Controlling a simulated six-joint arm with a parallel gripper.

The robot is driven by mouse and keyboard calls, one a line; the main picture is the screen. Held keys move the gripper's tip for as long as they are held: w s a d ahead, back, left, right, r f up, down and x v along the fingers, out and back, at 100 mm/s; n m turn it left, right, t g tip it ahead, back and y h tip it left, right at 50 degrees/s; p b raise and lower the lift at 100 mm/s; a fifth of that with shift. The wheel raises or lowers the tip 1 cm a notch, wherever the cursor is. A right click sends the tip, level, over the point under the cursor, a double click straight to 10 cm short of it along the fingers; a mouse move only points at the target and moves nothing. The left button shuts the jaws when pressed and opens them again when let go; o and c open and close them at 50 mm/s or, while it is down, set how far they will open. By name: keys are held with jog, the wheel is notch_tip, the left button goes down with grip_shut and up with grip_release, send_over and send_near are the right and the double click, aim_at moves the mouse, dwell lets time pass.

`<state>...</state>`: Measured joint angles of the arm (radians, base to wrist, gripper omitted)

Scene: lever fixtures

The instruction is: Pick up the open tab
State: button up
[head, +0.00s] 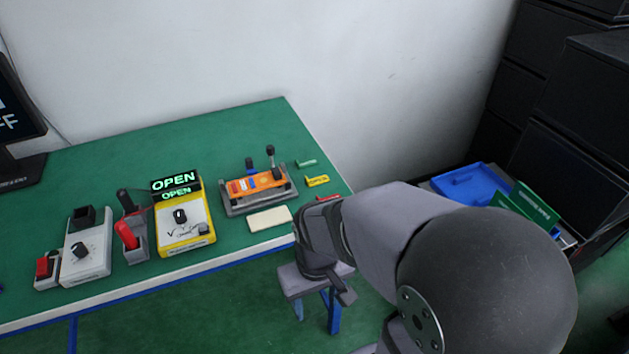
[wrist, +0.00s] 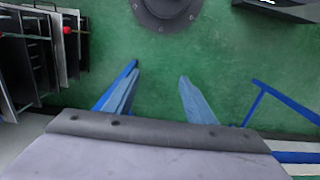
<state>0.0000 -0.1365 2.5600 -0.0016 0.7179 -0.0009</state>
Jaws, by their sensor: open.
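Small tabs lie at the right end of the green table in the head view: a green tab (head: 306,163), a yellow tab (head: 317,181) with dark marks, and a red tab (head: 327,198) partly hidden by my arm. Their lettering is too small to read, so I cannot tell which is the open tab. A lit OPEN sign (head: 175,184) stands on the yellow switch box (head: 186,226). My gripper (head: 316,322) is open and empty, off the table's front edge, below and in front of the tabs. In the wrist view its blue fingers (wrist: 157,80) are spread over green floor.
An orange-topped lever fixture (head: 256,186) stands left of the tabs, with a cream block (head: 270,219) in front. A red-handled lever (head: 127,236) and a grey knob box (head: 87,247) stand further left. A blue bin (head: 470,187) is beyond the table's right end.

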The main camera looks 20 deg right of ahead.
jog(key=c, duration=0.5)
